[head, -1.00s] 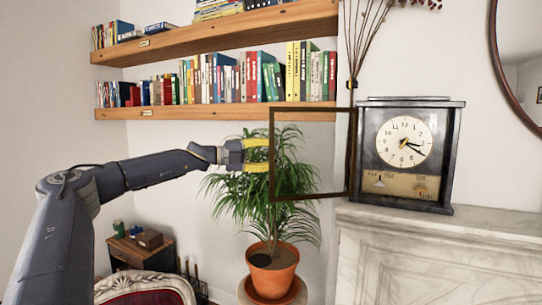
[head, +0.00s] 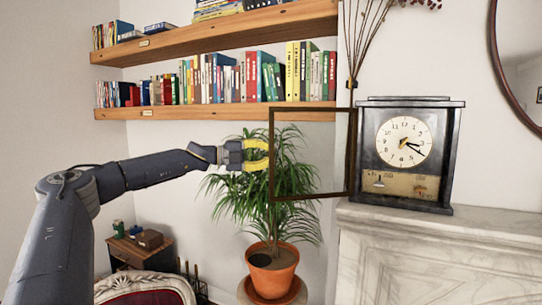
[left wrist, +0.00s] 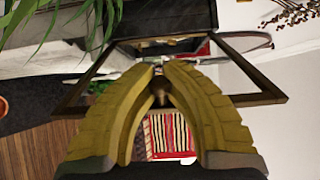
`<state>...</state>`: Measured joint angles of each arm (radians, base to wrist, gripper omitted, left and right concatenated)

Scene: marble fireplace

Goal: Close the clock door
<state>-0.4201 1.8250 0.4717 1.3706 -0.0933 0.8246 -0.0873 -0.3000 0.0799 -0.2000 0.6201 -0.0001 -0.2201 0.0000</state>
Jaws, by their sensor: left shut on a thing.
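The dark clock (head: 408,155) with a white dial stands on the marble mantel. Its glass door (head: 351,150), a thin dark frame, is swung wide open to the left. In the left wrist view, the door frame (left wrist: 252,70) shows behind my fingers. My left gripper (head: 267,155) is at the door's free left edge. Its yellow fingers are closed on a small round knob (left wrist: 159,90), seen between them in the left wrist view. My right gripper is not in view.
The marble mantel (head: 440,222) runs below the clock. A potted plant (head: 272,270) stands behind the open door and my left gripper. Bookshelves (head: 215,112) are on the wall above. A round mirror (head: 497,60) hangs at right.

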